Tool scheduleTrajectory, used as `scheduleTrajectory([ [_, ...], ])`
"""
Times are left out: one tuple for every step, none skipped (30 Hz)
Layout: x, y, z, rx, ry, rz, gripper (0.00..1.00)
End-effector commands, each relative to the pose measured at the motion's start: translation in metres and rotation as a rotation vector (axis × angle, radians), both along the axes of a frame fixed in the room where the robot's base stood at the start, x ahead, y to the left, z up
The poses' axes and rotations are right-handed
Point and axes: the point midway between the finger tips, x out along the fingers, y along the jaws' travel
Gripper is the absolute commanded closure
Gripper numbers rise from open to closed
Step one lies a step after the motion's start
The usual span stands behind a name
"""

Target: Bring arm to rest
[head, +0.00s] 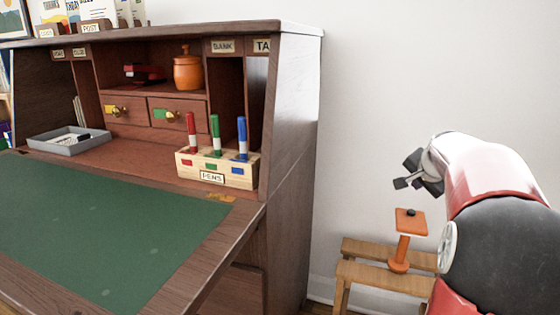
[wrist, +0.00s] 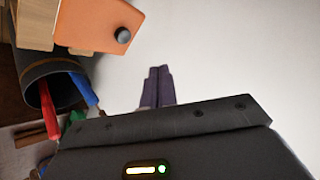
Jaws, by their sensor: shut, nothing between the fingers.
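My gripper (head: 403,182) is at the right in the head view, held out in the air beside the desk, near the white wall. It is above and close to the orange stand in the picture. In the wrist view its two dark fingers (wrist: 158,72) lie side by side, shut and empty, with the pale wall behind them. My red, white and black arm reaches in from the right edge and partly hides what is behind it.
A desk (head: 298,120) with a pen block (head: 215,170) stands left. An orange stand (head: 411,222) rests on a wooden stool (head: 385,276) below my gripper. The wrist view shows a dark round container (wrist: 48,72) with red and blue rods. Bare wall lies between desk and arm.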

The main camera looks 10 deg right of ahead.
Motion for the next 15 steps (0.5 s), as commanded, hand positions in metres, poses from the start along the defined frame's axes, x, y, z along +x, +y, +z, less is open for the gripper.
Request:
scheduleTrajectory([
  [0.0, 0.007, 0.003, -0.006, 0.005, 0.014, 1.0],
  [-0.001, 0.014, 0.004, -0.01, 0.011, 0.027, 1.0],
  [-0.004, 0.028, 0.008, -0.02, 0.023, 0.052, 1.0],
  [-0.006, 0.041, 0.01, -0.029, 0.036, 0.079, 1.0],
  [-0.01, 0.056, 0.014, -0.042, 0.05, 0.109, 1.0],
  [-0.017, 0.08, 0.017, -0.06, 0.072, 0.157, 1.0],
  [-0.023, 0.1, 0.02, -0.077, 0.093, 0.2, 1.0],
  [-0.032, 0.121, 0.022, -0.096, 0.113, 0.245, 1.0],
  [-0.046, 0.149, 0.024, -0.121, 0.142, 0.31, 1.0],
  [-0.058, 0.169, 0.025, -0.141, 0.164, 0.36, 1.0],
  [-0.071, 0.188, 0.024, -0.161, 0.186, 0.41, 1.0],
  [-0.089, 0.212, 0.023, -0.187, 0.212, 0.478, 1.0],
  [-0.103, 0.229, 0.021, -0.206, 0.232, 0.526, 1.0],
  [-0.118, 0.244, 0.019, -0.226, 0.25, 0.575, 1.0],
  [-0.138, 0.262, 0.015, -0.25, 0.274, 0.641, 1.0],
])
